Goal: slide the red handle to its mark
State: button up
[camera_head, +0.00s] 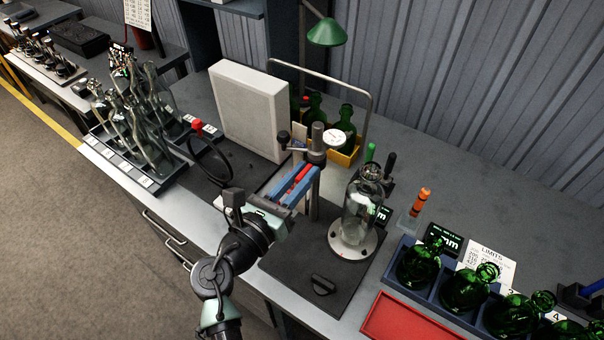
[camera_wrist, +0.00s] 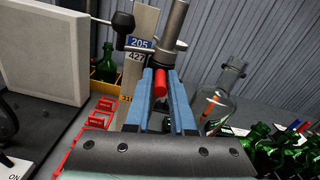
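The red handle (camera_wrist: 160,82) is a short red rod in front of a grey metal post (camera_wrist: 172,25). My gripper (camera_wrist: 160,90) has blue fingers, one on each side of the handle, with red filling the gap between them; it looks shut on it. In the head view, the red handle (camera_head: 302,174) also shows between the blue fingers of my gripper (camera_head: 300,180). A pale upright scale (camera_wrist: 141,22) stands just left of the post. It bears a blue 205 label (camera_wrist: 139,43), a 427 label (camera_wrist: 137,56) and a partly hidden yellow label. I cannot tell which is the mark.
A clear bottle (camera_head: 356,212) stands on a round base right of the post. A white panel (camera_head: 250,110) stands at the back left. A yellow crate of green bottles (camera_head: 346,157) is behind. Green bottles in a blue rack (camera_head: 408,285) and a red tray (camera_head: 400,322) are at right.

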jog(key=o, duration=0.3)
jog(key=shift+f, duration=0.1)
jog(key=b+v, duration=0.2)
jog(key=v, duration=1.1)
jog(key=w+d+r+m+t+y, duration=0.2)
jog(key=w+r+m, duration=0.3)
jog(key=r+m, duration=0.5)
jog(key=w+d+r+m+t+y, duration=0.1)
jog(key=w+d+r+m+y, duration=0.3)
jog(key=r+m, duration=0.65)
jog(key=s+d+r+m+t+y, duration=0.1)
jog(key=s+r+m+t, duration=0.2)
jog(key=r, duration=0.5)
jog(key=s+d+r+m+t+y, duration=0.1)
jog(key=s+r+m+t, duration=0.2)
jog(key=r, duration=0.6)
jog(key=s+d+r+m+t+y, duration=0.1)
jog(key=s+r+m+t, duration=0.1)
jog(key=s+r+m, duration=0.3)
jog(key=shift+s+d+r+m+t, duration=0.1)
jog(key=shift+s+r+m+t, duration=0.1)
jog(key=shift+r, duration=0.8)
jog(key=shift+s+r+m+t, duration=0.1)
jog(key=shift+r+m+t, duration=0.1)
jog(key=shift+r, duration=0.8)
